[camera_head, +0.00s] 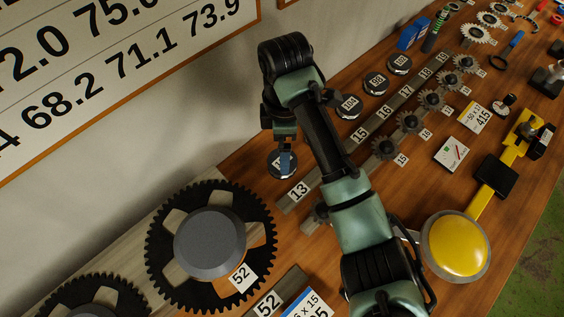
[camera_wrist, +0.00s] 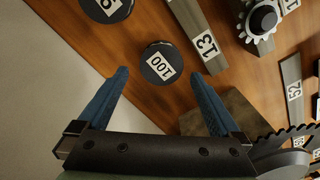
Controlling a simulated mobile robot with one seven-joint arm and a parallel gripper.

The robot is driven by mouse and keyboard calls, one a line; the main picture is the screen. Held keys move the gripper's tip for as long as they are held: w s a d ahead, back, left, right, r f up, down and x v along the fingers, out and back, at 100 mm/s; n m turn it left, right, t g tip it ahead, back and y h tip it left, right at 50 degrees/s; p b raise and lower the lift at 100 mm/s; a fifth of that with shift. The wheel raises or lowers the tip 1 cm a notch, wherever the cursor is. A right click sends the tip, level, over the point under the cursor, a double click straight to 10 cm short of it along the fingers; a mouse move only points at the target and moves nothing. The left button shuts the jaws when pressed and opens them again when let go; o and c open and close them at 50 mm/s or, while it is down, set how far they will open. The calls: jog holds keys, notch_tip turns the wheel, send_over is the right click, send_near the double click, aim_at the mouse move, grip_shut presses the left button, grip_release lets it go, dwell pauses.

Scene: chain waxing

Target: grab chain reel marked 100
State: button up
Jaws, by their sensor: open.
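The chain reel marked 100 (camera_wrist: 161,63) is a dark round disc with a white label, lying flat on the wooden bench in the wrist view. In the head view it shows as a dark disc (camera_head: 277,166), partly covered by my gripper. My gripper (camera_wrist: 155,80) is open, with its two blue fingers spread on either side of the reel as the wrist view sees it. In the head view my gripper (camera_head: 287,160) hangs over the reel. I cannot tell how high the fingertips are above the bench. Nothing is between the fingers.
Another reel (camera_wrist: 107,8) lies beyond the target, and several more line the wall. A strip labelled 13 (camera_head: 299,190) lies close to the right of the target. A large black gear (camera_head: 211,246) marked 52 is in front. A yellow-topped round object (camera_head: 457,244) stands right.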

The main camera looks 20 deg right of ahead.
aim_at(273, 159)
jog(key=f, duration=0.2)
jog(key=f+p, duration=0.1)
jog(key=f, duration=0.2)
jog(key=shift+s+a+f, duration=0.1)
jog(key=shift+a+f, duration=0.1)
jog(key=shift+f, duration=0.15)
grip_shut()
